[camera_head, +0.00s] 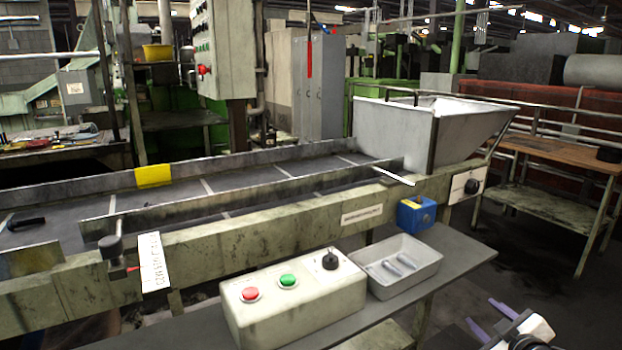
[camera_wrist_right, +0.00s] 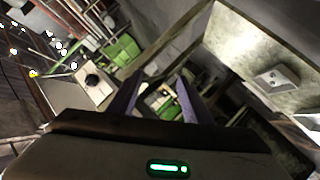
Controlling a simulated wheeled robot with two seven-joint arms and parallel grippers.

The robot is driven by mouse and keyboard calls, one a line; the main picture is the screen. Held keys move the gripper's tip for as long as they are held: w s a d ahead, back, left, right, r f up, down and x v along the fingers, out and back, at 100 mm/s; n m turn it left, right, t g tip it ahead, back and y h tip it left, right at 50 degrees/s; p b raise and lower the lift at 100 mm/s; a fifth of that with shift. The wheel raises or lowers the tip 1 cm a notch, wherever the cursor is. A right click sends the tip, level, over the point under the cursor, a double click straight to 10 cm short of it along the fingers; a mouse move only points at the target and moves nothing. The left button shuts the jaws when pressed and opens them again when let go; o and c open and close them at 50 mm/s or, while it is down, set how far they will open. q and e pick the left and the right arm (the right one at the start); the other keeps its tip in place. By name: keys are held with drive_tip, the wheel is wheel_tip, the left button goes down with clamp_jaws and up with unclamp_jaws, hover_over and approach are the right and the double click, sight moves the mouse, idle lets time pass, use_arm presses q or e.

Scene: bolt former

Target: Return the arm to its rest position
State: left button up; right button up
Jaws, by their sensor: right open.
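My right gripper (camera_head: 490,318) is at the bottom right of the head view, past the right end of the grey shelf. Its two purple fingers are spread, with nothing between them. In the right wrist view the fingers of the right gripper (camera_wrist_right: 158,98) also stand apart and empty, in front of a blurred, tilted background. My left gripper is not in the head view.
A control box (camera_head: 290,305) with red and green buttons and a grey tray (camera_head: 428,277) holding several metal parts stand on the shelf (camera_head: 455,247). Behind are the conveyor (camera_head: 230,240), a hopper (camera_head: 400,135) and a blue box (camera_head: 417,213). A wooden-topped table (camera_head: 560,152) stands right.

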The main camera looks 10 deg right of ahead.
drive_tip(key=s+a+f+g+y, duration=0.1)
drive_tip(key=s+a+f+y, duration=0.1)
drive_tip(key=s+a+f, duration=0.55)
drive_tip(key=s+a+f+m+g+y, duration=0.1)
drive_tip(key=s+a+f, duration=0.3)
drive_tip(key=s+a, duration=0.3)
drive_tip(key=s+a+f+m+g+y, duration=0.1)
drive_tip(key=s+a+f, duration=0.3)
drive_tip(key=a, duration=0.6)
drive_tip(key=s+a+f+m+g+y, duration=0.1)
drive_tip(key=s+a+f+y, duration=0.1)
drive_tip(key=s+a, duration=0.7)
drive_tip(key=shift+s+f+g, duration=0.35)
drive_tip(key=shift+f+g, duration=0.05)
drive_tip(key=shift+f, duration=0.5)
